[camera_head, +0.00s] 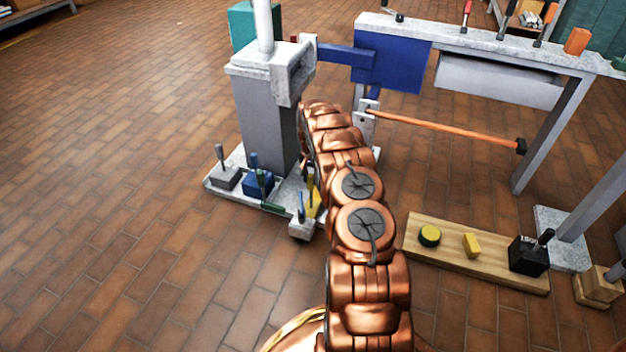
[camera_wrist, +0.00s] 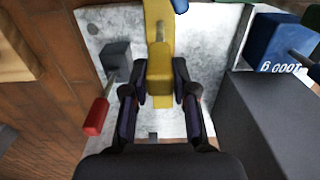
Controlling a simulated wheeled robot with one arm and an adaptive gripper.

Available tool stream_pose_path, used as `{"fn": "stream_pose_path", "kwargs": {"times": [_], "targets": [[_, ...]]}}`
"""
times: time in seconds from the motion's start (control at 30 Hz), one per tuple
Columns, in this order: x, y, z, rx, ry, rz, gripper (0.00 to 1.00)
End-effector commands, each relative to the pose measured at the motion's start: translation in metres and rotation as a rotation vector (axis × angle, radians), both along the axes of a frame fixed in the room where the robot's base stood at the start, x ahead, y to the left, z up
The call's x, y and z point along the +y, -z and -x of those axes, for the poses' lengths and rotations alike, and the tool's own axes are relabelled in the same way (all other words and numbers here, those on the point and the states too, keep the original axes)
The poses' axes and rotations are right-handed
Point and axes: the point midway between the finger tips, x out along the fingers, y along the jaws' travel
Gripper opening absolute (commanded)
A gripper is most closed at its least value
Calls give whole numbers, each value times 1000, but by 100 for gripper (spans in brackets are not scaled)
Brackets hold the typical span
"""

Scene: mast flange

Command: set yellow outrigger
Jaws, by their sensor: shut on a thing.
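In the wrist view, my gripper (camera_wrist: 159,97) is shut on the yellow outrigger (camera_wrist: 158,35), with one dark finger on each side of its near end. The yellow outrigger extends away from my gripper over a pale, worn base plate (camera_wrist: 210,65). I cannot tell whether its far end touches the plate. In the head view, a sliver of yellow (camera_head: 314,198) shows beside my copper arm, at the base plate (camera_head: 216,190) of the grey mast (camera_head: 268,125). My arm hides my gripper and most of that spot there.
A grey block (camera_wrist: 116,55) and a red handle (camera_wrist: 97,116) are left of my gripper. A blue block (camera_wrist: 272,42) and dark grey upright (camera_wrist: 268,130) are right. A wooden board (camera_head: 470,252) lies on the floor right of my arm. The left floor is clear.

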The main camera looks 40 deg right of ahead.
Motion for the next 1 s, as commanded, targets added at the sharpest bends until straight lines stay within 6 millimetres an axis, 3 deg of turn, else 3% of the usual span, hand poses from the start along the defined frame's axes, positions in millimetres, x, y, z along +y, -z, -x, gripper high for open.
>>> {"fn": "stream_pose_path", "kwargs": {"times": [0.27,0.87,0.9,1.0], "targets": [[-13,0,-8,-1,-1,3,0],[-19,-1,-11,-5,0,8,0],[-20,-1,-11,-6,0,8,29],[-19,-1,-11,-5,0,6,39]]}}
